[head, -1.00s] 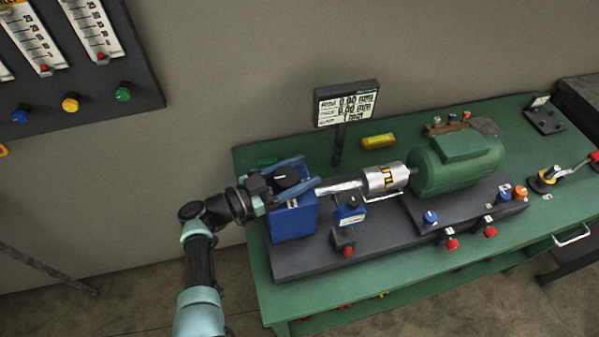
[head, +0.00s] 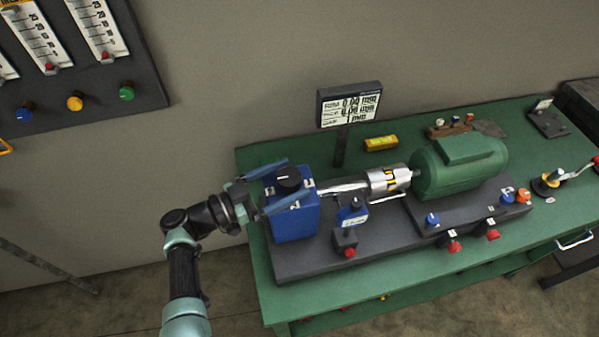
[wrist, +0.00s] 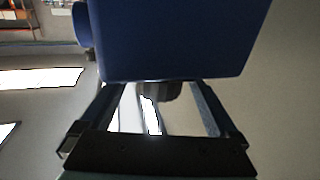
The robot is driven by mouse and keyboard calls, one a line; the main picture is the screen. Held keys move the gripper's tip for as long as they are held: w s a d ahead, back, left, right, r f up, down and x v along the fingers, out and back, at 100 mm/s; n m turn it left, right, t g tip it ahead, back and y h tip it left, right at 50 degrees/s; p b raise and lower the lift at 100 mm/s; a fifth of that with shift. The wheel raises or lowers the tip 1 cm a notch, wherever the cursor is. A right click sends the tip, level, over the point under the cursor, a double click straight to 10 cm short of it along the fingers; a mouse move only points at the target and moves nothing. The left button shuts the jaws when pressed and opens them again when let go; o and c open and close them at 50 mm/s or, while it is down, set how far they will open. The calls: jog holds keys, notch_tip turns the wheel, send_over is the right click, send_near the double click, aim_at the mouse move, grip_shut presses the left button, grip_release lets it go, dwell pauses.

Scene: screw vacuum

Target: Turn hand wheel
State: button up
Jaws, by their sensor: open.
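A black round knob (head: 288,178), the likeliest hand wheel, sits on top of a blue box (head: 294,222) at the left end of the machine. My gripper (head: 299,176) reaches in from the left with its two blue fingers spread, one on the far side of the knob and one on the near side. I see gaps between fingers and knob. In the wrist view, the blue box (wrist: 175,40) fills the top, and the dark knob (wrist: 158,90) shows partly between the open fingers (wrist: 155,92). Nothing is held.
A silver cylinder (head: 388,182) and a green motor (head: 458,165) extend right of the box on a dark base. A display (head: 349,105) rises behind. The green bench (head: 330,300) carries everything.

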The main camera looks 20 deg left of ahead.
jog(key=b+v, duration=0.1)
jog(key=v, duration=0.8)
